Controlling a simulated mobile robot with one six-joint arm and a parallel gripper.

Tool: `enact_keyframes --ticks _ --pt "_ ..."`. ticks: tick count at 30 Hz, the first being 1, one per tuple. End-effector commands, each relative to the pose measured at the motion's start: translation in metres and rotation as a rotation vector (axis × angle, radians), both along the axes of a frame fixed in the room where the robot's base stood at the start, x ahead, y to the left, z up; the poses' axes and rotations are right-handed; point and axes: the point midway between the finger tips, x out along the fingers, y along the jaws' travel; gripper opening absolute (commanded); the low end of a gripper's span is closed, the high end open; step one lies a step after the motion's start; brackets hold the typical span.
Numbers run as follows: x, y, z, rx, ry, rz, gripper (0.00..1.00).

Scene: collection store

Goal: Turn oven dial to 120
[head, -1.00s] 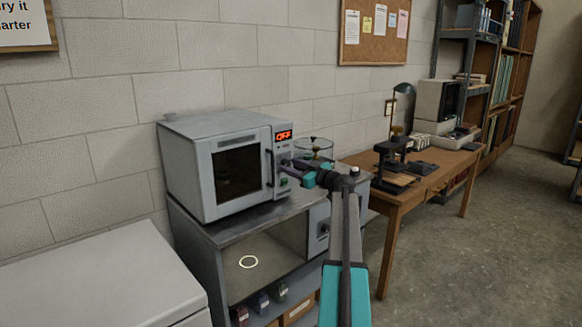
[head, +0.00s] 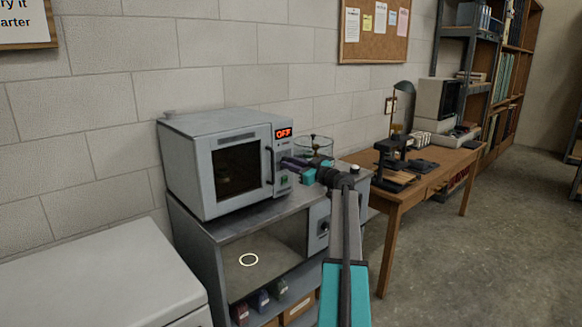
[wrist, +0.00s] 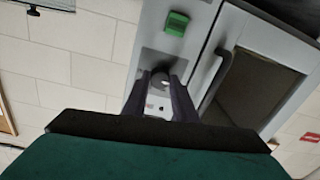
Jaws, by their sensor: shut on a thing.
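The grey oven (head: 205,165) stands on a metal bench, its door (head: 238,170) shut and its display (head: 284,133) reading OFF in red. My gripper (head: 287,162) reaches the oven's control panel from the right. In the wrist view my gripper (wrist: 160,92) has its two dark fingers on either side of the round oven dial (wrist: 160,80) and is shut on it. The dial's markings and pointer cannot be read. A green switch (wrist: 175,23) sits on the same panel, and the dark door handle (wrist: 216,77) is beside it.
A glass vessel (head: 314,148) stands just behind my gripper on the bench (head: 235,222). A wooden table (head: 432,172) with a dark stand (head: 392,160) is to the right. A white cabinet top (head: 95,275) is at front left. Open floor (head: 470,260) lies right.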

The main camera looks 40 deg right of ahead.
Motion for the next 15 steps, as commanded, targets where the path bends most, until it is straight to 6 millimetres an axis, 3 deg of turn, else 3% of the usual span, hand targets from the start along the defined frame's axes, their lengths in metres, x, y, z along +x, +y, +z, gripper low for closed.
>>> enact_keyframes --ticks 15 --pt "0.0007 0.0011 -0.0037 0.314 -0.022 0.001 0.03"
